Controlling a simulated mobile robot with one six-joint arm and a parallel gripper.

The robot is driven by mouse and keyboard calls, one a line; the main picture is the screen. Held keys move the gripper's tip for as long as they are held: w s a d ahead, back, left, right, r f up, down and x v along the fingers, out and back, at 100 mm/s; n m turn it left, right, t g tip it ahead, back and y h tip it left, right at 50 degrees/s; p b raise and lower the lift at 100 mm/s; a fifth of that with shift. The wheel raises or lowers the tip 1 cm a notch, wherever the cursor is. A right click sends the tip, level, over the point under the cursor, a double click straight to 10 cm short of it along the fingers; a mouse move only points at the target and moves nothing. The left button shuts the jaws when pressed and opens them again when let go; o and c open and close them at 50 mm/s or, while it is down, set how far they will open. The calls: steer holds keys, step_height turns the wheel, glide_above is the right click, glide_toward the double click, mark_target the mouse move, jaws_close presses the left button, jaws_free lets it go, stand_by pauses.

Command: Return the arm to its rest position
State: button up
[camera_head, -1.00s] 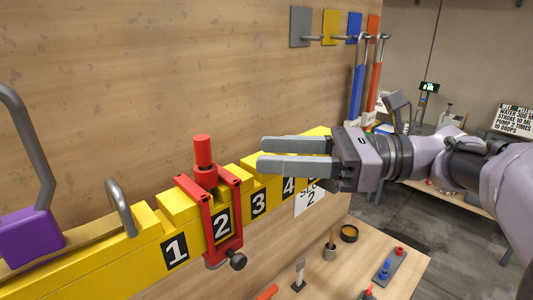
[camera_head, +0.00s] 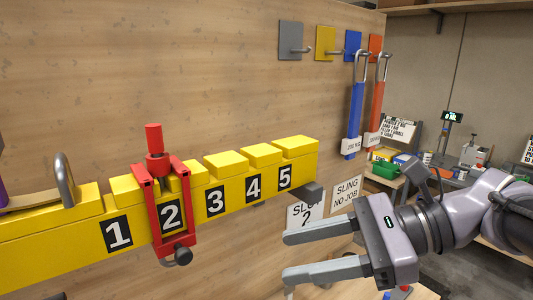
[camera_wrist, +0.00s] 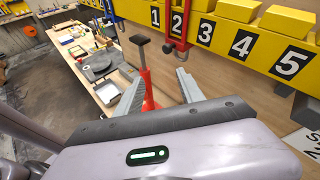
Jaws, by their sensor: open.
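My gripper (camera_head: 322,252) is open and empty in the head view, at the lower right, in front of the wooden wall and below the numbered yellow beam (camera_head: 240,193). In the wrist view its two fingers (camera_wrist: 156,92) reach away from the camera, spread apart, with nothing held between them. A red clamp (camera_head: 170,215) straddles the yellow beam at number 2; its lower part also shows in the wrist view (camera_wrist: 180,32). My arm extends to the right edge of the head view.
Blue (camera_head: 355,115) and orange (camera_head: 375,110) slings hang from wall hooks. A sign (camera_head: 304,212) is on the wall below the beam. In the wrist view, a red post with a black top (camera_wrist: 145,75) shows between the fingers, beside a cluttered workbench (camera_wrist: 105,93).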

steer(key=s+d+f+n+t+h+b, duration=0.1)
steer(key=f+n+h+b, duration=0.3)
steer(key=f, duration=0.8)
steer(key=s+d+f+n+t+h+b, duration=0.1)
steer(key=s+d+f+n+h+b, duration=0.2)
steer(key=f+b, duration=0.6)
steer(key=s+d+f+n+t+h+b, duration=0.1)
steer(key=s+d+f+n+h+b, duration=0.2)
steer(key=f, duration=1.4)
steer(key=s+n+h+b, duration=0.1)
steer(key=n+b, duration=0.1)
steer(key=b, duration=0.2)
steer(key=shift+f+n+t+h, duration=0.15)
steer(key=shift+n+t+h, duration=0.15)
steer(key=shift+n+t, duration=0.1)
